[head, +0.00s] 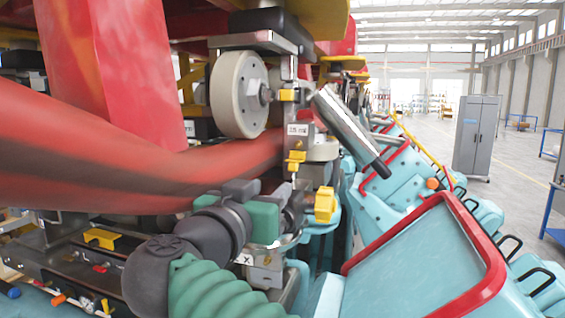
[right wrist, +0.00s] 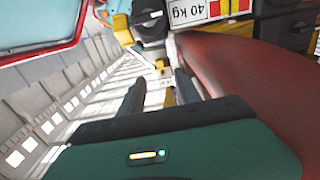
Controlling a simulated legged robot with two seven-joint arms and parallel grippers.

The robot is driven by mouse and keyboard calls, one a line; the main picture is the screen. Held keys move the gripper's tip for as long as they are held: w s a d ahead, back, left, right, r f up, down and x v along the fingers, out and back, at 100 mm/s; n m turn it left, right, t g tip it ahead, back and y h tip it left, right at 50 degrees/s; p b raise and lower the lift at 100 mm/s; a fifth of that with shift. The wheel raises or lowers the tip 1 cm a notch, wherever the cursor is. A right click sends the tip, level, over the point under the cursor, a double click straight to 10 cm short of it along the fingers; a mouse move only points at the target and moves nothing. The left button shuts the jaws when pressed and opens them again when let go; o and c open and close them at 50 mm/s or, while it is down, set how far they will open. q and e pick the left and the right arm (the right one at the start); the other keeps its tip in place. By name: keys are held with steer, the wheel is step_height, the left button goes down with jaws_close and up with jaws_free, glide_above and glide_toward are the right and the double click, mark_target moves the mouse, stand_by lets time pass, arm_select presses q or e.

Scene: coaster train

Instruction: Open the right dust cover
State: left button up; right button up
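My right gripper (head: 293,203), with a green body, is beside the train's wheel assembly, below the large pale wheel (head: 239,94). In the right wrist view its two dark fingers (right wrist: 160,86) are apart, with a visible gap between them. A yellow part (right wrist: 160,66) shows beyond the fingertips; I cannot tell whether they touch it. Small yellow pieces (head: 325,205) sit on the assembly near the gripper. I cannot tell for certain which part is the right dust cover. My left gripper is not in view.
A thick red curved rail (head: 130,165) runs close beside my right gripper. A silver cylinder (head: 348,128) slants out above right. Turquoise car bodies with red edging (head: 425,265) fill the lower right. Open floor and a grey cabinet (head: 476,135) lie beyond.

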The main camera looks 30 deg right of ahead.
mark_target(293, 170)
steer(key=p+x, duration=0.5)
steer(key=x, duration=0.9)
steer(key=shift+w+d, duration=0.1)
steer(key=shift+d, duration=0.3)
steer(key=shift+a, duration=0.45)
steer(key=c, duration=0.5)
steer(key=shift+c, duration=1.2)
steer(key=shift+d, duration=0.15)
jaws_close()
